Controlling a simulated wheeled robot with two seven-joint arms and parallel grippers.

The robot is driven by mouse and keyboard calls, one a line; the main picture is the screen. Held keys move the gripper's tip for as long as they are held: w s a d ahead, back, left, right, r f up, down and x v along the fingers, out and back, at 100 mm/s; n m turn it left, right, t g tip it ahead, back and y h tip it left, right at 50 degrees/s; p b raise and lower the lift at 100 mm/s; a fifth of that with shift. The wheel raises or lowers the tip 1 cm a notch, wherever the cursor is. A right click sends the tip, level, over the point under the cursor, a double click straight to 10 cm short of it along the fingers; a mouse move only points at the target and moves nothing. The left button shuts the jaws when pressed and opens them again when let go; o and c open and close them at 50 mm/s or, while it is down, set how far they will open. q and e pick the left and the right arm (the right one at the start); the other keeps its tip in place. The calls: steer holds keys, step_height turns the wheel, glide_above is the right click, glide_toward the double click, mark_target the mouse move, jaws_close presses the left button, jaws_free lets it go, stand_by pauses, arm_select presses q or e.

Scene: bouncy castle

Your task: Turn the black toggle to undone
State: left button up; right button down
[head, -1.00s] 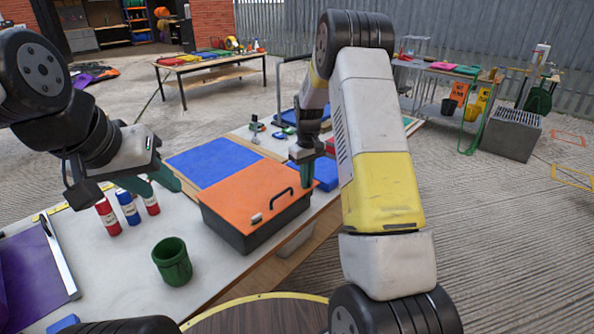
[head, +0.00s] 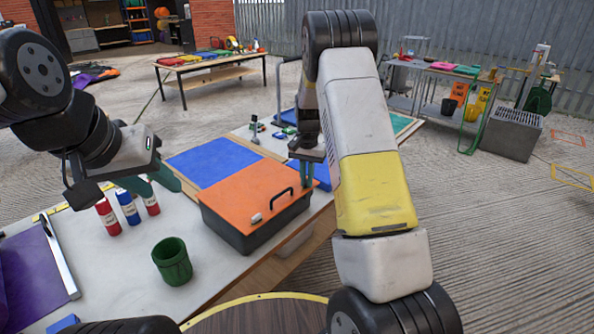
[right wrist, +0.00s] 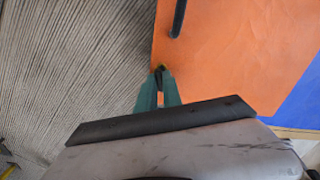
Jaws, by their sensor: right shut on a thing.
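A black box with an orange lid (head: 240,195) stands on the white table and has a black bar handle (head: 281,199) on top. My right gripper (head: 306,182) points down at the far right corner of the lid. In the right wrist view its teal fingers (right wrist: 159,80) are close together at the edge of the orange lid (right wrist: 230,50). They are shut on a small dark piece, seemingly the black toggle (right wrist: 159,76), mostly hidden between them. How far the toggle is turned cannot be told. My left gripper (head: 160,186) hangs open and empty over the table, left of the box.
A pale catch (head: 257,218) sits on the lid's near edge. A green cup (head: 172,261), red and blue cans (head: 128,208) and a purple panel (head: 35,275) are on the left. A blue panel (head: 212,160) adjoins the orange lid.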

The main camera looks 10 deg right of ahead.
steer(key=shift+m, duration=2.2)
steer(key=shift+r, duration=0.1)
steer(key=c, duration=1.5)
jaws_free()
steer(key=shift+r, duration=3.85)
steer(key=shift+r, duration=0.1)
